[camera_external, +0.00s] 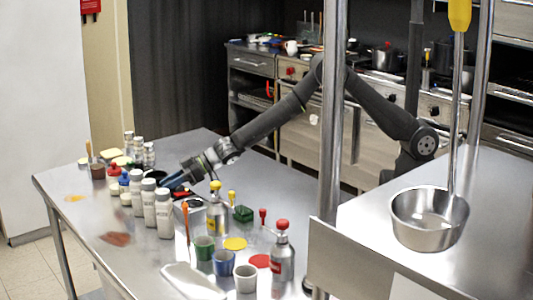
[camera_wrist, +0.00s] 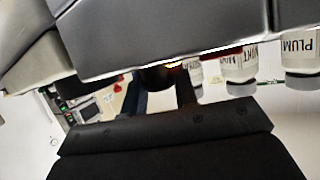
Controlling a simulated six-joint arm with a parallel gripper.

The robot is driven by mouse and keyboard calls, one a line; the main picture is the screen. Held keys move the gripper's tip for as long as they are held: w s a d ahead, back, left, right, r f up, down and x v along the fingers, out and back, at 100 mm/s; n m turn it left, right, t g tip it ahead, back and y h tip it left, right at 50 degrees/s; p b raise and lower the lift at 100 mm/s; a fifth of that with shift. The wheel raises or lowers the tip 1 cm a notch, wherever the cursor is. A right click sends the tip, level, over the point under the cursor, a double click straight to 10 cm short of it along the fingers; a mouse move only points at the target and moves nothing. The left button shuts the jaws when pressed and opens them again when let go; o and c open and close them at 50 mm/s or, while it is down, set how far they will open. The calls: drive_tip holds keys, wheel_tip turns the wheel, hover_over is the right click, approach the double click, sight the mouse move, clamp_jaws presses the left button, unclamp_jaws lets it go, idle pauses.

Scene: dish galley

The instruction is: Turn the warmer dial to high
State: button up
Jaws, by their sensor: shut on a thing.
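My gripper (camera_external: 174,183) reaches low over the steel table (camera_external: 100,235), just behind a row of white bottles. In the wrist view its jaws (camera_wrist: 165,90) are closed around a small dark round part (camera_wrist: 158,78), which I take to be the warmer dial. An orange glint shows at its upper edge. The fingers hide most of it, so its pointer and setting cannot be read. The warmer's body is not clearly seen in either view.
White labelled bottles (camera_external: 164,213) stand close beside the gripper; they also show in the wrist view (camera_wrist: 300,62). Small cups (camera_external: 223,263), a red-capped bottle (camera_external: 282,258) and a yellow-capped bottle (camera_external: 217,212) stand nearer the front. A steel post (camera_external: 331,130) and a pan (camera_external: 428,222) are at the right.

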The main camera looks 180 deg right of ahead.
drive_tip(key=o, duration=1)
drive_tip(key=v, duration=1.7)
drive_tip(key=shift+s+a+r, duration=0.1)
drive_tip(key=shift+a+r, duration=0.1)
